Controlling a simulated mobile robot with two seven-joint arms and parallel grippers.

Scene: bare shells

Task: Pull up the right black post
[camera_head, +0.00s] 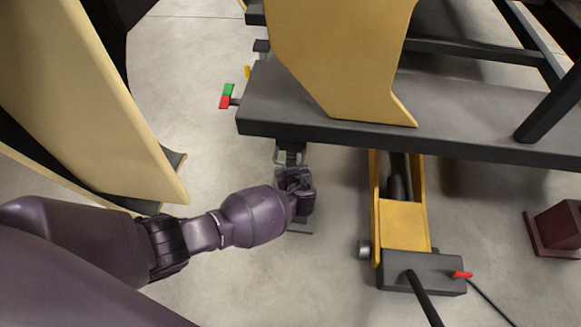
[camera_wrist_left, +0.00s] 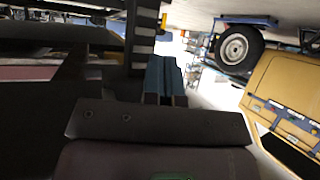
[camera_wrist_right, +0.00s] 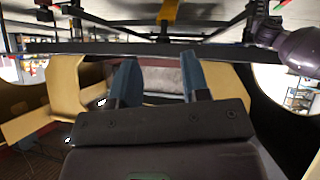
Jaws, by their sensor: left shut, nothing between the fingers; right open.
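A black slanted bar (camera_head: 548,105) rises from the right part of a long black beam (camera_head: 470,140) in the head view. I cannot tell for sure whether it is the right black post. My left arm comes in from the left, and my left gripper (camera_head: 290,155) is at the beam's front edge, partly hidden under it. In the left wrist view the left gripper's blue fingers (camera_wrist_left: 165,80) are together and empty. My right gripper (camera_wrist_right: 160,80) is open in the right wrist view, its fingers apart below a dark horizontal bar (camera_wrist_right: 150,48). It does not show in the head view.
A yellow jack (camera_head: 403,225) with a dark base and handle stands under the beam. Tan panels (camera_head: 340,50) stand at the top and left. A red and green piece (camera_head: 227,96) sits by the beam's left end. A dark red block (camera_head: 558,225) is at right.

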